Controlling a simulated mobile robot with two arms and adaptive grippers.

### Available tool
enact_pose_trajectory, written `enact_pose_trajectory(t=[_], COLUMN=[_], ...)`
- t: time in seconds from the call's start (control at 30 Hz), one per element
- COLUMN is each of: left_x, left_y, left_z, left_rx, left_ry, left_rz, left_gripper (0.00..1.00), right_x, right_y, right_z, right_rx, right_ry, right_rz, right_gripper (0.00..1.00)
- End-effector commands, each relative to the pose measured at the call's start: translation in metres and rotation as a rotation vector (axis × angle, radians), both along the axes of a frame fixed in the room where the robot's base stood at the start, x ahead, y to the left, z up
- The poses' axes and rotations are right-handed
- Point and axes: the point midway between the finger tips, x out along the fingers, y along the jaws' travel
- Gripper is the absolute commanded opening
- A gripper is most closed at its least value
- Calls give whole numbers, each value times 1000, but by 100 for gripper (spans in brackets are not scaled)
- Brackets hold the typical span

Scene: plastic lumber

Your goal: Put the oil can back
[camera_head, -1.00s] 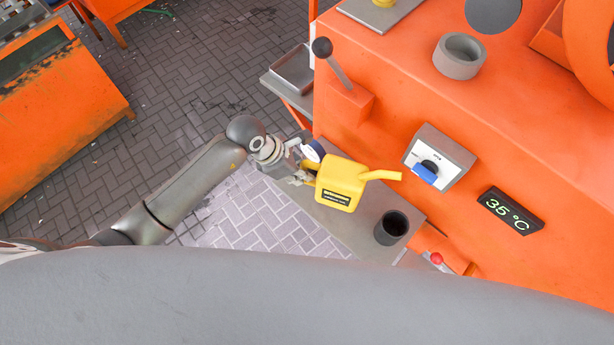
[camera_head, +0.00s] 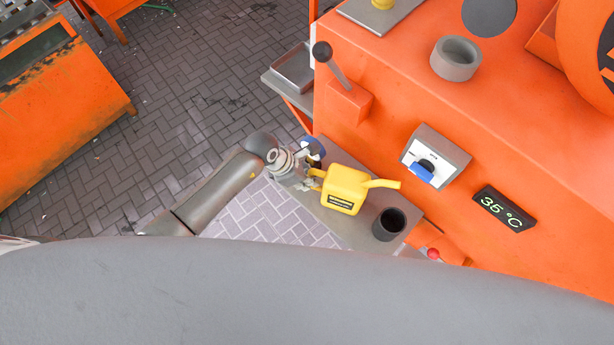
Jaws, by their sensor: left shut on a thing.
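The yellow oil can (camera_head: 345,190) has a spout pointing right and a dark label on its side. It is over the grey shelf (camera_head: 345,226) in front of the orange machine. I cannot tell whether its base touches the shelf. My left gripper (camera_head: 313,179) is at the can's left side, shut on its handle; the fingers are partly hidden. My right gripper is not in view.
A dark cup (camera_head: 389,224) stands on the shelf just right of the can. The orange machine (camera_head: 420,110) rises behind, with a lever (camera_head: 338,72), a blue-handled switch (camera_head: 424,171) and a 35 °C display (camera_head: 503,208). A grey tray (camera_head: 293,67) sits further back.

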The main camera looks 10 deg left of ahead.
Motion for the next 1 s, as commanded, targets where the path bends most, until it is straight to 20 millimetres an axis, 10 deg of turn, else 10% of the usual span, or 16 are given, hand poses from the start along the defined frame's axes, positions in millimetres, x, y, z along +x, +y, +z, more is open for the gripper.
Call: enact_pose_trajectory(t=[0.27, 1.0], left_x=[0, -5], left_y=[0, 19], left_z=[-1, 39], left_rx=[0, 1], left_ry=[0, -4], left_rz=[0, 0], left_gripper=[36, 36], right_x=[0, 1], right_y=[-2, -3], right_z=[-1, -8], right_rx=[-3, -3], right_ry=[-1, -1], right_rz=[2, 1], right_gripper=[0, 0])
